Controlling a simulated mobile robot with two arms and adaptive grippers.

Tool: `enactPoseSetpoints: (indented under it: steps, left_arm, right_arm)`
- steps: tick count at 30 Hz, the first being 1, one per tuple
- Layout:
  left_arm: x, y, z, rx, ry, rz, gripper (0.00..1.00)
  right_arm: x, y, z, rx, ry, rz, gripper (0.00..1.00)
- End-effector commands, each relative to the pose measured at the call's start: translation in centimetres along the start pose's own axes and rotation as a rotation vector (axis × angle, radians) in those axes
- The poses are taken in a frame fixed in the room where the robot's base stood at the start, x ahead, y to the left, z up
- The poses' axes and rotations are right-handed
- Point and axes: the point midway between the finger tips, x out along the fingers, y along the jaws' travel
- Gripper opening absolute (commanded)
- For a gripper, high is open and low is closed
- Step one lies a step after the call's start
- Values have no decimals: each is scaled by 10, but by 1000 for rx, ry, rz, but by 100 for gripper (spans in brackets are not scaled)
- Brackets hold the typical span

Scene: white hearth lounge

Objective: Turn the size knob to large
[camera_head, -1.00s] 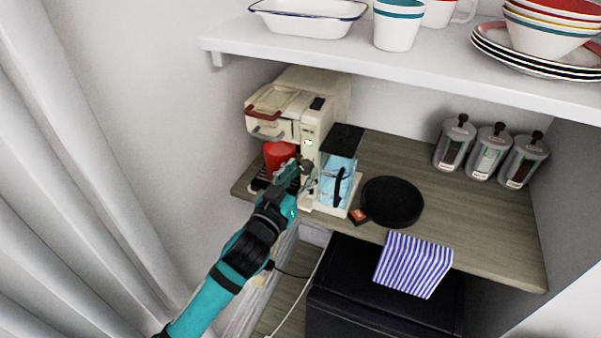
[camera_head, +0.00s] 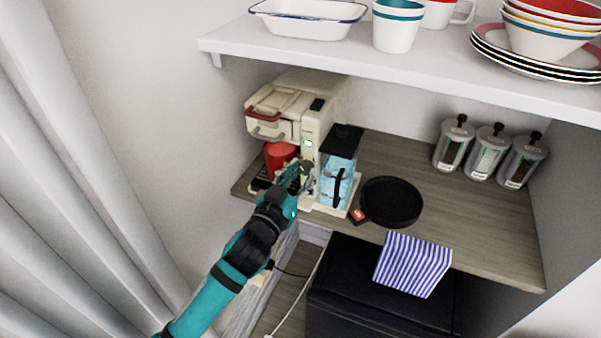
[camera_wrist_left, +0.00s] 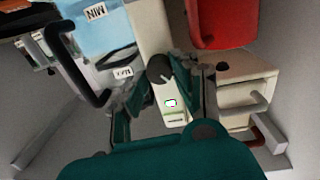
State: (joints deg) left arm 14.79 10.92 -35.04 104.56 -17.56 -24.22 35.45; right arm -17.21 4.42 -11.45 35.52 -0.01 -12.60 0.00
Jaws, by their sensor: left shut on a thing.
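The cream coffee machine (camera_head: 312,137) stands at the left end of the wooden counter. Its dark round size knob (camera_wrist_left: 160,68) is on the narrow front panel in the left wrist view, with a light pointer mark on it. My left gripper (camera_head: 301,173) is at the machine's front, between the red mug and the water tank. In the left wrist view the gripper (camera_wrist_left: 163,75) has its fingers on both sides of the knob, shut on it. The fingers partly hide the knob's surroundings, and I cannot read its setting. My right gripper is not in view.
A red mug (camera_head: 280,156) stands under the brew head, left of the gripper. A blue water tank (camera_head: 338,178) with a black handle is close on the right. A shelf (camera_head: 420,65) hangs above.

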Motion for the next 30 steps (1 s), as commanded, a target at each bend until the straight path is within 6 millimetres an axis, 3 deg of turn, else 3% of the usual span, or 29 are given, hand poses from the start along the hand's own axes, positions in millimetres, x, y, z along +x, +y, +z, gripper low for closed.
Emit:
enactPoseSetpoints:
  steps: [30]
  left_arm:
    - [0, 3, -2, 907, -43, -4, 0]
  right_arm:
    - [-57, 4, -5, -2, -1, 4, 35]
